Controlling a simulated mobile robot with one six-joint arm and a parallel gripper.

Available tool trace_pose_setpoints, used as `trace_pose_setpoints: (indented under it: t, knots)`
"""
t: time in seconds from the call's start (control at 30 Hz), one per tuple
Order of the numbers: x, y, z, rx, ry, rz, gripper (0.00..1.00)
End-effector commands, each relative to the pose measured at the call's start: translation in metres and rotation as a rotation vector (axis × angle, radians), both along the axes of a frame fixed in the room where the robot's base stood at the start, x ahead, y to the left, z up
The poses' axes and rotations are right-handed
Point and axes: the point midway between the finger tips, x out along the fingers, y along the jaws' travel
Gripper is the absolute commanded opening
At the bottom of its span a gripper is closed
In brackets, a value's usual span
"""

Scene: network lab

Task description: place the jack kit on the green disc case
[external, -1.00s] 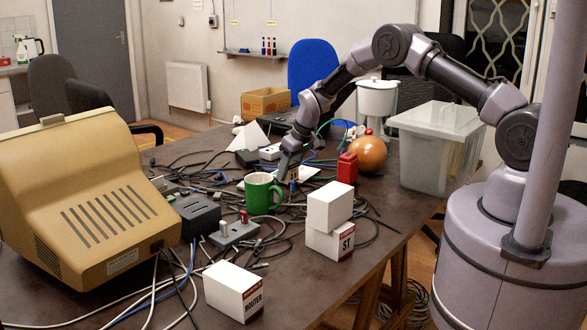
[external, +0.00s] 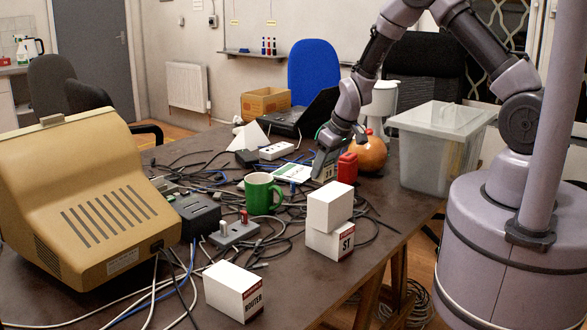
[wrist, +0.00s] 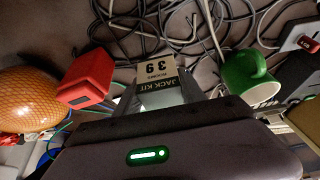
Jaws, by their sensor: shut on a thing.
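The jack kit (wrist: 158,70) shows in the wrist view as a small box with a cream label reading JACK KIT, between my fingers. My gripper (wrist: 166,98) is shut on it. The green disc case (external: 292,173), a flat white case with green edging, lies on the table left of my gripper. I cannot make out the case in the wrist view.
A green mug (external: 262,193) stands in front of the case. Stacked white boxes (external: 329,208) stand nearer. Cables cover much of the table. A clear bin (external: 428,160) stands right.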

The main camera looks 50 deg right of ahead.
Motion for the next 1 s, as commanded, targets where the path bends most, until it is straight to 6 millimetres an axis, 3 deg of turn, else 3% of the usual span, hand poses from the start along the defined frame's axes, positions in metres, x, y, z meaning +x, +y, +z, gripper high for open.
trace_pose_setpoints:
  t: [0.07,0.17,0.27,0.37,0.6,0.7,0.87,1.0]
  knots:
    - [-0.010,-0.001,-0.002,0.000,-0.001,-0.001,0.00]
    - [-0.018,-0.019,0.002,0.000,-0.001,-0.007,0.00]
    - [-0.013,-0.023,0.005,-0.001,0.000,0.000,0.00]
    - [0.015,-0.026,0.005,-0.002,-0.001,0.001,0.00]
    - [0.099,-0.038,-0.012,-0.001,-0.002,-0.001,0.00]
    - [0.125,-0.042,-0.014,-0.001,0.000,-0.001,0.00]
    - [0.139,-0.044,-0.018,-0.001,0.001,-0.001,0.00]
    - [0.139,-0.044,-0.045,0.001,0.003,-0.002,0.00]
